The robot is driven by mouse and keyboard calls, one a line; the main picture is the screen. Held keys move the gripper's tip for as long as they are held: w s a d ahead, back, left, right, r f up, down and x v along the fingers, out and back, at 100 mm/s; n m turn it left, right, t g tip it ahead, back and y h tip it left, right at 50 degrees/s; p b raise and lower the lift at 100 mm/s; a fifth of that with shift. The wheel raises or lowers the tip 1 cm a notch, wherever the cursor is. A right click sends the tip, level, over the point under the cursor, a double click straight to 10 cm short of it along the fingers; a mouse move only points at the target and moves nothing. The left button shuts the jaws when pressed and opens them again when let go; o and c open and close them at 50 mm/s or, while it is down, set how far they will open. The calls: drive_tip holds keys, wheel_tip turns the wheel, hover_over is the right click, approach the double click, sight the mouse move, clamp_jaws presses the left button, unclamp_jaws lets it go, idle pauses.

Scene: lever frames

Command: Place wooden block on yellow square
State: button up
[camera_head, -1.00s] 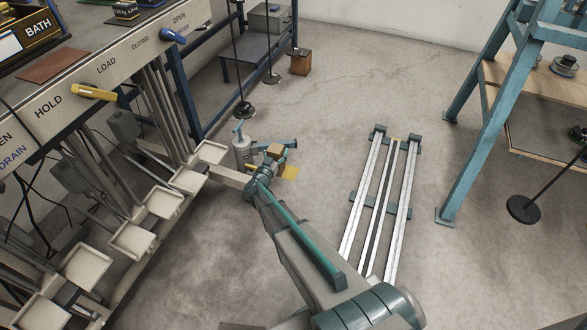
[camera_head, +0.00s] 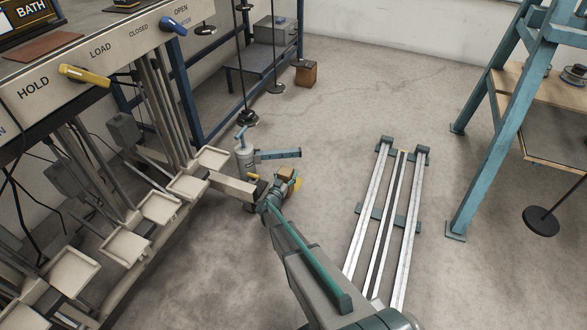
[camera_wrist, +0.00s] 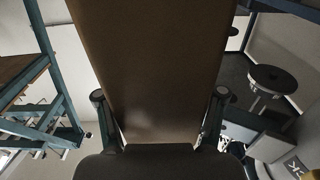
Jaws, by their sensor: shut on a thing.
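My gripper (camera_head: 279,183) is shut on a brown wooden block (camera_head: 287,172), out at the end of my arm. In the wrist view the wooden block (camera_wrist: 160,65) fills the middle, and a finger of my gripper (camera_wrist: 160,97) presses on each side of it. The yellow square (camera_head: 298,184) lies on the floor just right of the block in the head view. It is partly hidden by the block and gripper. The height of the block above the floor cannot be told.
Pale trays (camera_head: 187,186) of the lever frame are at the left. Floor rails (camera_head: 384,215) lie to the right. Another brown box (camera_head: 306,73) stands at the back.

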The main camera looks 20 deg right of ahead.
drive_tip(key=b+x, duration=0.1)
drive_tip(key=x, duration=0.2)
drive_tip(key=shift+w+d, duration=0.25)
drive_tip(key=shift+d, duration=0.05)
drive_tip(key=w+d+b, duration=0.1)
drive_tip(key=w+d+f+b, duration=0.1)
drive_tip(key=d, duration=0.1)
drive_tip(key=shift+w+b, duration=0.3)
drive_tip(key=shift+f, duration=0.15)
drive_tip(key=o, duration=1.5)
drive_tip(key=shift+f, duration=0.1)
